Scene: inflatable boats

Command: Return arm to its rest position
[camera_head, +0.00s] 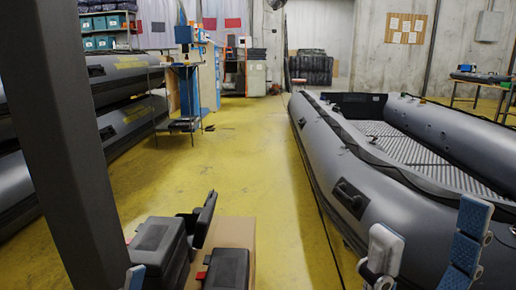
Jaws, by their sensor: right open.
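My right gripper (428,238) is at the bottom right of the head view, with its two blue-and-white fingers spread apart and nothing between them. It shows in front of the side of the grey inflatable boat (388,208); I cannot tell how far apart they are. Only a small blue-and-white tip of my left gripper (135,278) shows at the bottom left, beside the black cases (160,240). The rest of it is out of frame, so its opening is hidden.
A cardboard box (233,236) with black cases stands at the bottom centre. More grey boats (118,72) are stacked at the left, near a small stand (182,123). The yellow floor (245,165) between them and the right boat is clear. A table (480,84) stands at the far right.

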